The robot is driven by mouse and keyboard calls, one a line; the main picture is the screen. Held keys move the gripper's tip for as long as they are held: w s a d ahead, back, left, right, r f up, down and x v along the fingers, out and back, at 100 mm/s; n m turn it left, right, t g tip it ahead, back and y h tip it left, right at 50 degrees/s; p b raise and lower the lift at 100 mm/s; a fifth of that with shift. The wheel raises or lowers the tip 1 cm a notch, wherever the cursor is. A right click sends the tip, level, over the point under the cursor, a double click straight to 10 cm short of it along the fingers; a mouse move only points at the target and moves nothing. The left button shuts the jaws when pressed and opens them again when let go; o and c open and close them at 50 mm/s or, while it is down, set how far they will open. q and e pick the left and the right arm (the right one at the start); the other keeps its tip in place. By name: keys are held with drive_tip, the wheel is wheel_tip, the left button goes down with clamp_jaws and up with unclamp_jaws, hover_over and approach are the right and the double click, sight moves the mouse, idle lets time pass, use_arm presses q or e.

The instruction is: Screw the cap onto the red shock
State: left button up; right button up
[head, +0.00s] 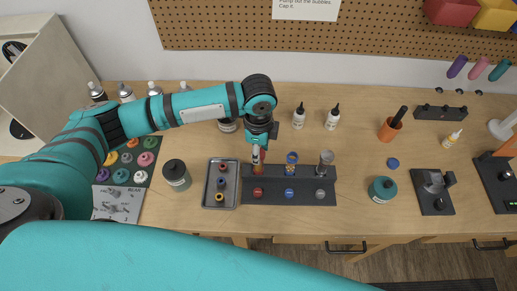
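A dark stand (300,171) on the bench holds a red shock (257,168), a blue shock (291,168) and a silver shock (325,168), all upright. My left gripper (259,146) points down at the top of the red shock and hides its upper end. The fingers are too small to tell whether they are open or shut, or whether a cap is between them. A grey tray (209,198) left of the stand holds several small ring-like parts. My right gripper is out of view; only a teal link of that arm crosses the bottom.
Red, blue and grey discs (289,193) lie along the stand's front. A dark jar (176,174) stands left of the tray and a teal jar (382,189) right of the stand. White bottles (299,117) stand behind.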

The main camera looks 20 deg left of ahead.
use_arm(q)
drive_tip(key=shift+m, duration=0.8)
drive_tip(key=shift+m, duration=2.1)
drive_tip(key=shift+m, duration=0.8)
drive_tip(key=m, duration=0.2)
drive_tip(key=shift+m, duration=0.3)
